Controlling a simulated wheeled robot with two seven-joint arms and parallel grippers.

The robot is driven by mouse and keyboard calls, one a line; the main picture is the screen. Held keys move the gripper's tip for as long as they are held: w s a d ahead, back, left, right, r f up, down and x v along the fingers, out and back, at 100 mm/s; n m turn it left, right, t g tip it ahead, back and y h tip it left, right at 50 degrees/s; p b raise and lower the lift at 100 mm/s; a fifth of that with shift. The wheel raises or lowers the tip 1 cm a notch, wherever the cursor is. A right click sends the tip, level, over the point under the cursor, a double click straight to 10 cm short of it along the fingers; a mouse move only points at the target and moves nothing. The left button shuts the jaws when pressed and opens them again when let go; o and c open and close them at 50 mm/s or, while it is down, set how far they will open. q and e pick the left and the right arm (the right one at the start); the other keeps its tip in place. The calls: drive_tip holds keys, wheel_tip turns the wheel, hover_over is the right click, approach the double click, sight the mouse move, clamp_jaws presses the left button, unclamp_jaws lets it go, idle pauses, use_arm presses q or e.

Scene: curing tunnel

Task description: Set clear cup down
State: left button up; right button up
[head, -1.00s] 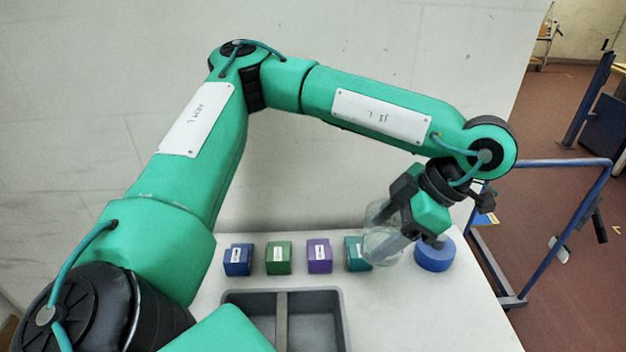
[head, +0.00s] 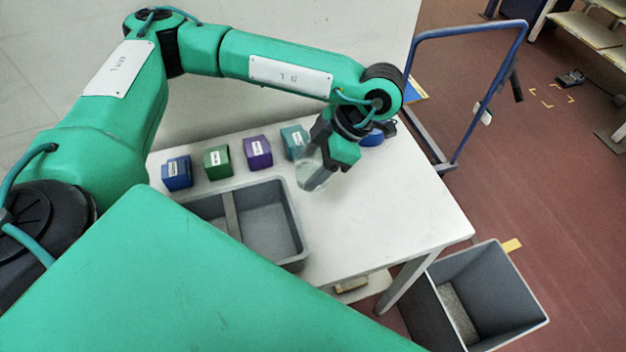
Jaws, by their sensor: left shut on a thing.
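The clear cup (head: 310,174) is see-through and sits between the fingers of my left gripper (head: 325,170). The gripper is shut on it, over the white table (head: 395,205), in front of the teal block. The fingers hide part of the cup. I cannot tell whether its base touches the table. My right gripper is not in view.
Blue (head: 177,173), green (head: 217,162), purple (head: 258,152) and teal (head: 293,141) labelled blocks stand in a row. A grey divided tray (head: 300,235) lies in front. A round blue object (head: 372,138) is behind the gripper. The table's right part is clear. A grey bin (head: 500,290) stands on the floor.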

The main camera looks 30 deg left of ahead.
use_arm(q)
wheel_tip(320, 180, down, 2)
drive_tip(key=shift+f, duration=2.35)
drive_tip(key=o, duration=1.1)
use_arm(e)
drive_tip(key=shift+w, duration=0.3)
